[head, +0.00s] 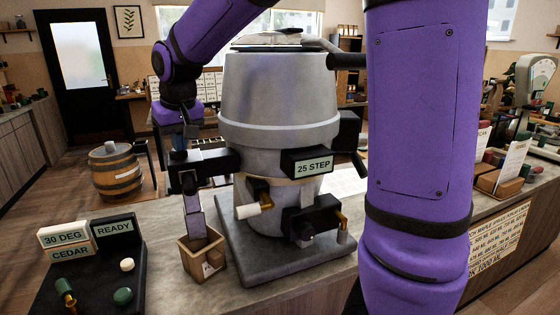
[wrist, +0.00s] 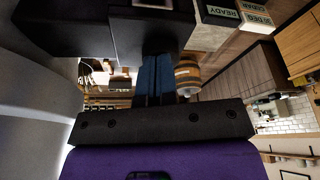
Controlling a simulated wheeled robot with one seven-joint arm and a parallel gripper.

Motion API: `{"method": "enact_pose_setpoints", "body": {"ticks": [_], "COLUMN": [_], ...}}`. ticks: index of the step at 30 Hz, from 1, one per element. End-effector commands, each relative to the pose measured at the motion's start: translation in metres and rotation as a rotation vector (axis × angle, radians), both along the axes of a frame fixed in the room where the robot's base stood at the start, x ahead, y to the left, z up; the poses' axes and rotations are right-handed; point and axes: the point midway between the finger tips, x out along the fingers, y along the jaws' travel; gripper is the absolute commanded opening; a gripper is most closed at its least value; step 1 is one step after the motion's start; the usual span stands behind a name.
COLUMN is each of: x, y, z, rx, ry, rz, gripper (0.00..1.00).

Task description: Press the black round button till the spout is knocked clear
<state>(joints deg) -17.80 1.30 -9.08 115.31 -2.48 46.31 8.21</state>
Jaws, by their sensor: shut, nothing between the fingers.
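A grey gravity bin (head: 275,100) stands on a grey base, with a black block marked "25 STEP" (head: 313,162) on its front. A black arm-like block (head: 215,162) sticks out from its left side. A pale chute (head: 195,215) hangs below this block, its lower end over a small wooden box (head: 203,262). My gripper (head: 177,153) points down at the outer end of the block, its blue fingers shut and empty. In the wrist view the fingers (wrist: 155,82) run up to a black block (wrist: 150,38), which hides their tips. I cannot make out the black round button or tell whether the fingers touch it.
A black panel (head: 90,280) at front left carries a green button (head: 123,295), a cream button (head: 127,265) and signs reading "READY" (head: 113,229), "30 DEG" and "CEDAR". Brass spouts and a lower black block (head: 313,219) project from the bin's front. A barrel (head: 116,172) stands behind.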

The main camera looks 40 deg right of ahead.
Motion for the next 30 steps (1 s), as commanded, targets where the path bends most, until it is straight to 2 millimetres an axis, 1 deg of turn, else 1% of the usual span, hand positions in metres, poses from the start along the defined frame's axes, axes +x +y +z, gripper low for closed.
{"method": "enact_pose_setpoints", "body": {"ticks": [5, 17, 30], "x": [0.0, 0.0, 0.0], "y": [0.0, 0.0, 0.0], "z": [0.002, 0.022, 0.023], "rx": [0.0, 0.0, 0.0], "ry": [0.0, 0.001, 0.001], "rz": [0.0, 0.0, 0.0], "gripper": [0.0, 0.0, 0.0]}}
